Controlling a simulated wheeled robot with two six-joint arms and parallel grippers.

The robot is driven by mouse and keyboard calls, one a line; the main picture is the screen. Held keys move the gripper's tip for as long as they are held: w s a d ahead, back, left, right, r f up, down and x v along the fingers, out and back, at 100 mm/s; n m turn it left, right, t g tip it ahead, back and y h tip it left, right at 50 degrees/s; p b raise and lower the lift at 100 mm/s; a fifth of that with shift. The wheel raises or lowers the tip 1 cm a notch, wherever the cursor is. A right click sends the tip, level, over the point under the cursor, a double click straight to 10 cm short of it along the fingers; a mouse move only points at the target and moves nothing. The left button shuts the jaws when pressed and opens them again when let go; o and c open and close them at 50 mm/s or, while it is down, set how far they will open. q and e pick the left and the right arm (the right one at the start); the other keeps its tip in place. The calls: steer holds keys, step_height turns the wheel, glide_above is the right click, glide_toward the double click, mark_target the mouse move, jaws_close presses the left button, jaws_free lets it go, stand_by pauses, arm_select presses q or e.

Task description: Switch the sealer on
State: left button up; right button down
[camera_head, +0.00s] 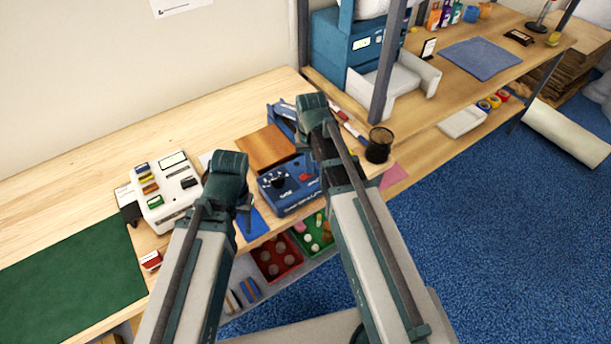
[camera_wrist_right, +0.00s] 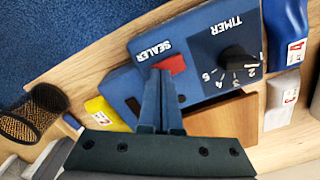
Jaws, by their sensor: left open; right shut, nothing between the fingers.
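The sealer (camera_head: 284,196) is a blue box on the table with a black timer dial and a red switch. In the right wrist view the sealer's face (camera_wrist_right: 205,45) shows the words SEALER and TIMER, the dial (camera_wrist_right: 238,65) and the red switch (camera_wrist_right: 171,64). My right gripper (camera_wrist_right: 160,75) is shut and empty, its fingertips at the near edge of the red switch; I cannot tell if they touch it. The switch's position is not clear. My left gripper (camera_head: 246,222) is open and empty, left of the sealer near the table's front edge.
A white machine with coloured buttons (camera_head: 168,190) stands left of my left gripper. A green mat (camera_head: 70,270) lies further left. A black mesh cup (camera_head: 379,145) stands right of my right arm. Red (camera_head: 275,258) and green bins sit below the table edge.

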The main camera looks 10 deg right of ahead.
arm_select(q)
steer(key=shift+f, duration=0.2)
arm_select(e)
steer(key=shift+f, duration=0.15)
arm_select(q)
steer(key=shift+r, duration=0.2)
arm_select(e)
steer(key=shift+r, duration=0.2)
arm_select(q)
step_height(320, 180, up, 7)
steer(key=p, duration=0.7)
arm_select(e)
step_height(320, 180, up, 7)
steer(key=shift+f, duration=0.1)
arm_select(q)
steer(key=shift+f, duration=0.15)
arm_select(e)
steer(key=shift+f, duration=0.1)
